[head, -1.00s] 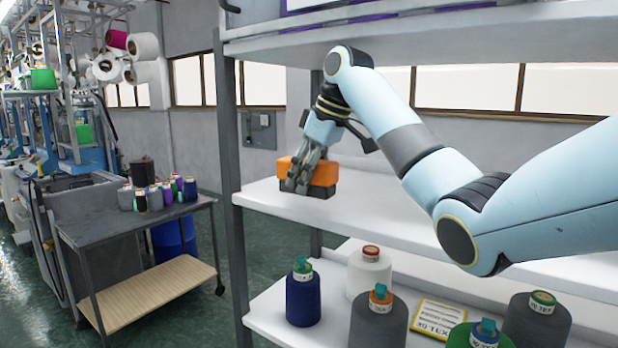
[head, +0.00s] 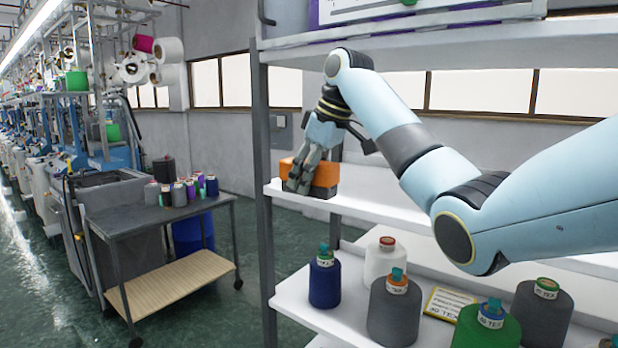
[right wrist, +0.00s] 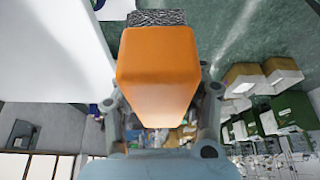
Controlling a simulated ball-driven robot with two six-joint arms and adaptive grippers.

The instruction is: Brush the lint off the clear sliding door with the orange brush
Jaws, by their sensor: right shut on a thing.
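The orange brush (head: 325,173) has a block-shaped body and dark bristles on its underside. My right gripper (head: 301,174) is shut on it, with the fingers along its near side in the head view. The brush appears over the left end of the white middle shelf; I cannot tell whether its bristles touch the shelf. In the right wrist view the brush (right wrist: 157,75) fills the middle between my fingers, with grey-black bristles at the top. I cannot make out a clear sliding door or lint. My left gripper is not in view.
A shelf rack with a grey post (head: 265,190) stands close by. Yarn cones, such as a blue one (head: 324,283), stand on its lower shelf. A cart (head: 170,215) with small cones stands left. Knitting machines (head: 70,130) line the far left. Green floor lies between.

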